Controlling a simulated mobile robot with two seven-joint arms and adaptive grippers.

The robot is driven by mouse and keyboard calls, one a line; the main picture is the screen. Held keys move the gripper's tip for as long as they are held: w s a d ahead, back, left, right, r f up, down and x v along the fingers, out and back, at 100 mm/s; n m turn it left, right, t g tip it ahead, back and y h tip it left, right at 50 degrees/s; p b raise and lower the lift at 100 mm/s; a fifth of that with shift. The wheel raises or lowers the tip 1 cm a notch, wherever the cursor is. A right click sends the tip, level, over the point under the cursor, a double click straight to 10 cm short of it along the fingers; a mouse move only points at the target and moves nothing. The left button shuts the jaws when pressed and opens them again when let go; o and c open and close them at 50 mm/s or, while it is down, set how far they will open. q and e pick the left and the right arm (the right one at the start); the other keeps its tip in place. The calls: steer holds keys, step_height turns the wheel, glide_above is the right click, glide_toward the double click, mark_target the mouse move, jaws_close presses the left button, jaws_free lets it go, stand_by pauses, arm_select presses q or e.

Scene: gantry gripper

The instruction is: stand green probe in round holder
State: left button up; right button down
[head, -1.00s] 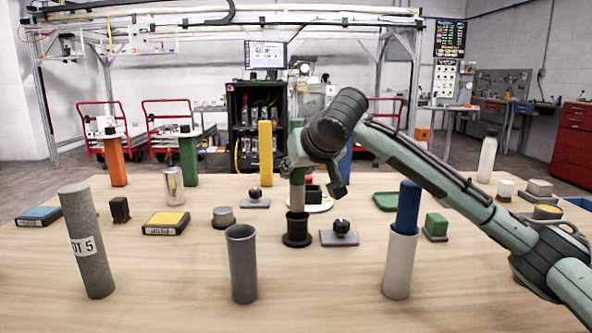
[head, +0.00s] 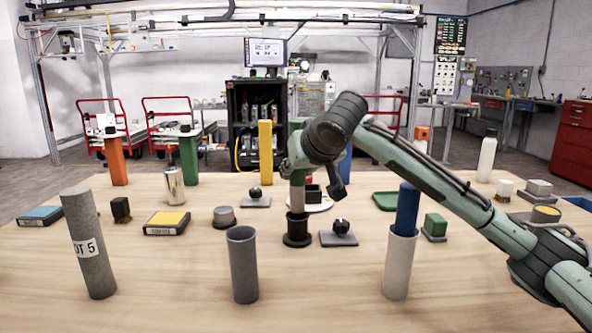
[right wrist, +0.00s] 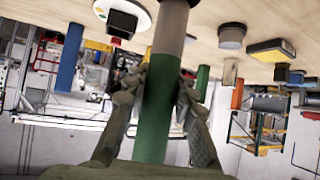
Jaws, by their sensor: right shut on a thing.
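My right gripper (head: 298,165) is shut on the green probe (right wrist: 155,115), seen in the right wrist view with a finger on each side of its green body. The probe's grey lower end (head: 298,196) shows below the gripper in the head view and looks upright. It meets the mouth of the black round holder (head: 297,240), which has a wide base on the table. How deep the end sits inside is hidden by the holder's wall. The green body is mostly hidden in the head view. My left gripper is not in view.
A dark knob on a grey plate (head: 339,238) stands close right of the holder. A grey tube (head: 243,265) is in front left. A white tube (head: 398,268) holds a blue cylinder (head: 407,208). A white round plate (head: 325,206) lies behind the holder.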

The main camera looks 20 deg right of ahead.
mark_target(300, 198)
steer(key=shift+r, duration=0.1)
steer(key=shift+f+b, duration=1)
steer(key=shift+f, duration=2.35)
steer(key=c, duration=1.2)
jaws_free()
steer(key=shift+o, duration=0.2)
steer(key=v, duration=1.2)
steer(key=shift+s, duration=0.1)
